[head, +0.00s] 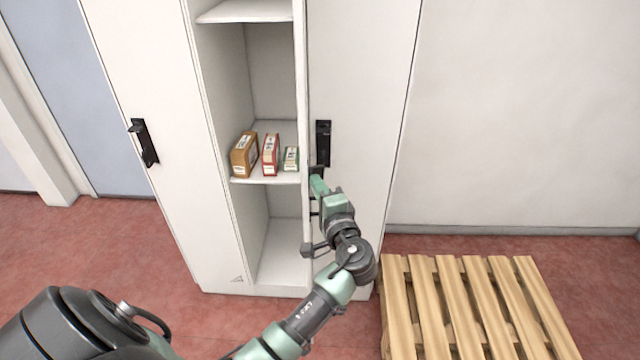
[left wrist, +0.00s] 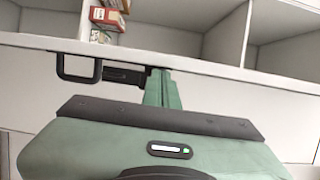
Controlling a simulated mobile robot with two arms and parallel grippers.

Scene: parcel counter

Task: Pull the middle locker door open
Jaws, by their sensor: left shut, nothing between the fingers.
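The middle locker door (head: 300,100) stands swung out, almost edge-on in the head view, with its compartment exposed to its left. In the left wrist view its pale outer face (left wrist: 235,90) carries a black handle (left wrist: 122,76). My left gripper (head: 317,184) is on the outer side of this door. Its green fingers (left wrist: 160,74) are shut and empty, beside the handle and not around it. They are close to the door; I cannot tell whether they touch it. My arm partly hides the door's lower part in the head view. My right gripper is not in view.
Small boxes (head: 270,155) stand on a shelf inside the open compartment. The left locker door (head: 150,60) and right locker door (head: 365,80) look closed. A wooden pallet (head: 450,300) lies on the red floor at lower right.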

